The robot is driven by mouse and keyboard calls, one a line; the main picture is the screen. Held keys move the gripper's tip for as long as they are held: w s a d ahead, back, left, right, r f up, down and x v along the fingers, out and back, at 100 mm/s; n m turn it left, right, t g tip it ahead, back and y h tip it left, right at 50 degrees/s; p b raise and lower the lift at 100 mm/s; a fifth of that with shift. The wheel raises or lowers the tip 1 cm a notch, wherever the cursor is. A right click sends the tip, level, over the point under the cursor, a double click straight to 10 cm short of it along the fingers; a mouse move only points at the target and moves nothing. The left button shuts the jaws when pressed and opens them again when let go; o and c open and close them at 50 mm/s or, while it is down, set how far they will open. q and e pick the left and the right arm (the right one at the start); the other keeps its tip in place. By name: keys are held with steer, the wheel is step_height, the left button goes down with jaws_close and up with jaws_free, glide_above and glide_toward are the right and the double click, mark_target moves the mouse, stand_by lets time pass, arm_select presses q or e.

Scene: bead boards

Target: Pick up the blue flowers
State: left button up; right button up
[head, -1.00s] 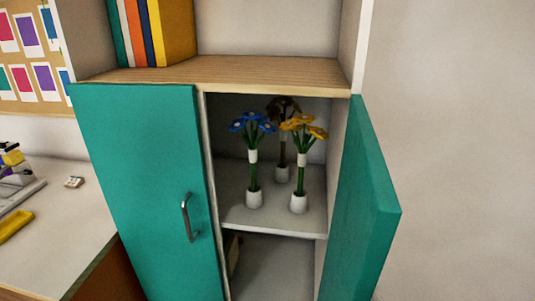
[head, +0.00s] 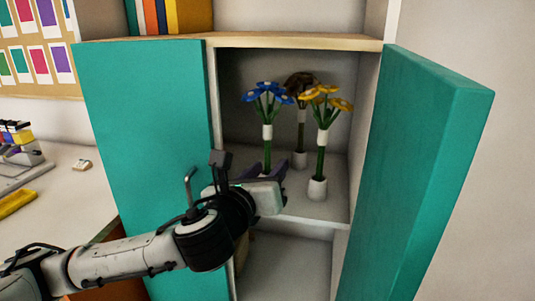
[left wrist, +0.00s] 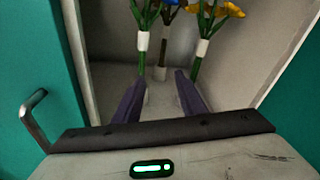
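The blue flowers (head: 268,93) stand upright on the cabinet shelf, on a green stem with a white band; the gripper hides their base in the head view. My left gripper (head: 263,172) is at the cabinet opening, in front of the lower stem. In the left wrist view its two dark fingers (left wrist: 158,98) are apart with nothing held between them. There the banded stem of the blue flowers (left wrist: 143,42) rises beyond the fingers, nearer the left one, with most blooms cut off by the top edge. My right gripper is not in view.
Yellow flowers (head: 321,100) in a white pot stand close on the right, and dark brown flowers (head: 301,82) behind. The left teal door (head: 150,120) and swung-out right door (head: 420,160) flank the opening. The shelf (head: 325,212) has a front edge below the gripper.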

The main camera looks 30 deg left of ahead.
arm_select(q)
steer(key=m+t+y, duration=0.1)
steer(key=m+y, duration=0.1)
glide_toward(267, 129)
steer(key=x, duration=0.8)
steer(key=shift+w+a+b, duration=0.15)
steer(key=shift+w+b, duration=0.2)
jaws_close()
